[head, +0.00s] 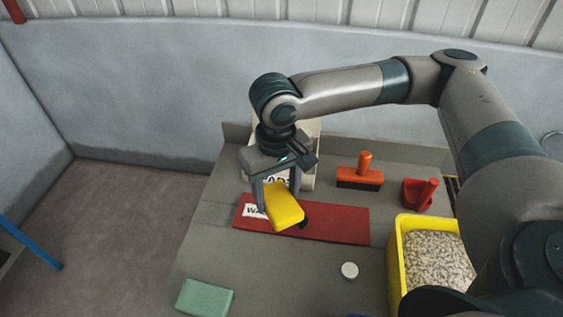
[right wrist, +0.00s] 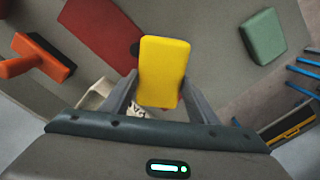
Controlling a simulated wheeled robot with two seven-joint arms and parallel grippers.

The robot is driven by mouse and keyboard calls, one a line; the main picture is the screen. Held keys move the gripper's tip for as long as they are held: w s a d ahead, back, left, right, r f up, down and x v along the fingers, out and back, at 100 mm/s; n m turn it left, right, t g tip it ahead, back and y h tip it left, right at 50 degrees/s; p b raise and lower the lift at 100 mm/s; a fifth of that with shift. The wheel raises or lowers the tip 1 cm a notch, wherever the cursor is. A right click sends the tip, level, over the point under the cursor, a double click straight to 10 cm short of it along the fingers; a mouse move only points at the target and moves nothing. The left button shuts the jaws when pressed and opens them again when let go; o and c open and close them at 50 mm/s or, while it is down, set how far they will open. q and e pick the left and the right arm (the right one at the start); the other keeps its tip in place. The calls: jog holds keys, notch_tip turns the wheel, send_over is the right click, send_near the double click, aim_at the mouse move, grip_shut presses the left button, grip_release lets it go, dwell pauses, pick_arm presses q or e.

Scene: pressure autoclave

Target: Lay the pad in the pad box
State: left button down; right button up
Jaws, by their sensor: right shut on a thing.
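My right gripper (head: 277,192) is shut on a yellow pad (head: 284,208) and holds it over the red mat (head: 340,222). In the right wrist view the pad (right wrist: 163,68) sits between the two fingers and sticks out past them. The cream pad box (head: 310,152) stands behind the gripper at the back of the table. Its label is partly covered by the gripper, with "AD" readable, and its inside is hidden. A corner of a cream thing, likely the box, shows beside the left finger in the wrist view (right wrist: 95,95). My left gripper is not seen.
A green block (head: 205,297) lies at the front left of the table. An orange-handled brush (head: 360,176) and a red tool (head: 419,193) stand at the back right. A yellow bin (head: 396,262) of speckled granules is at right. A white disc (head: 349,270) lies at the front.

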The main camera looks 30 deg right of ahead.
pick_arm(q)
jog(key=shift+s, duration=0.2)
